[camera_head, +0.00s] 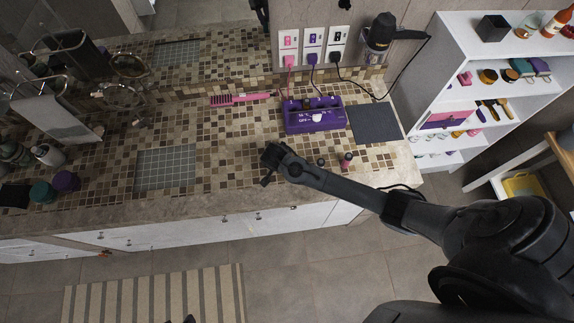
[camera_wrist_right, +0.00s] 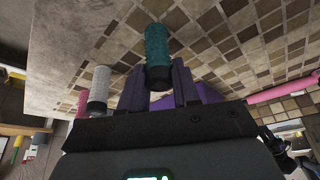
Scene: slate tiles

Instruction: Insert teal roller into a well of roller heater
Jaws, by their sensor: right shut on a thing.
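The teal roller (camera_wrist_right: 157,48) is between the fingers of my right gripper (camera_wrist_right: 159,88) in the right wrist view. The gripper is shut on the roller's dark end, and the textured teal part sticks out beyond the fingertips. In the head view my right gripper (camera_head: 270,163) is over the tiled counter, left of and nearer than the purple roller heater (camera_head: 314,123). The teal roller cannot be made out there. The heater sits near the wall; its wells are too small to tell apart. Part of its purple body (camera_wrist_right: 207,91) shows behind the fingers. My left gripper is not in view.
A pink roller (camera_head: 346,160) stands near the counter's right front, with another small roller beside it. A white roller (camera_wrist_right: 98,85) shows in the wrist view. A pink comb (camera_head: 240,98) lies left of the heater; a dark mat (camera_head: 375,123) lies right.

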